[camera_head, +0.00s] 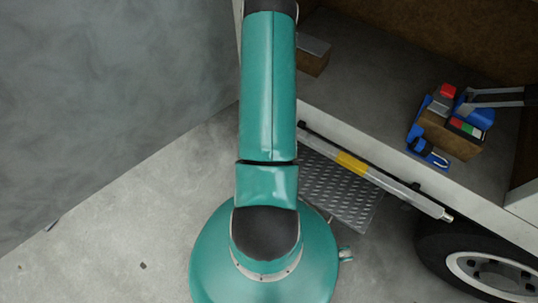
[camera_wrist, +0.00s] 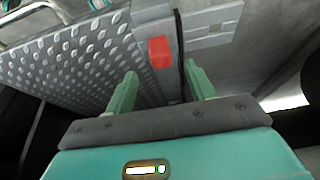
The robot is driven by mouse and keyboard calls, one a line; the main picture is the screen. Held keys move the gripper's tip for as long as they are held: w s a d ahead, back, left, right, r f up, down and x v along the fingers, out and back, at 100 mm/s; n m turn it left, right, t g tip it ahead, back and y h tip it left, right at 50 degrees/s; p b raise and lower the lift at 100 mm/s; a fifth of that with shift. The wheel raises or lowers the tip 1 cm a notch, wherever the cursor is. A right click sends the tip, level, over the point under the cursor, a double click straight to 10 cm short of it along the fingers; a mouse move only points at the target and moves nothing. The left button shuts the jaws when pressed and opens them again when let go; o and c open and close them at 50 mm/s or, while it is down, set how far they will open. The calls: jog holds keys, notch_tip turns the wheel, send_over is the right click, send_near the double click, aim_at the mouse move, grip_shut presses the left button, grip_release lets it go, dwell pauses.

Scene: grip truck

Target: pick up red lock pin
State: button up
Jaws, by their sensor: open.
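A small red block-like part, which looks like the red lock pin (camera_wrist: 160,51), sits on a grey metal fitting beside the diamond plate in the wrist view. My gripper (camera_wrist: 160,70) is open, with its two green fingers apart and nothing between the tips. The red part appears beyond the fingertips, between them in the picture; I cannot tell the exact gap. In the head view my arm fills the middle, and neither my gripper nor this red part can be made out.
The diamond plate (camera_head: 345,190) hangs below the truck bed's edge, near a bar with a yellow band (camera_head: 352,163). A brown box (camera_head: 450,138) with blue and red items stands on the bed. A wheel (camera_head: 495,270) is at lower right.

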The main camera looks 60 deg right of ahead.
jog(key=shift+x, duration=3.45)
jog(key=shift+w, duration=0.1)
jog(key=c, duration=1.1)
jog(key=shift+r, duration=0.2)
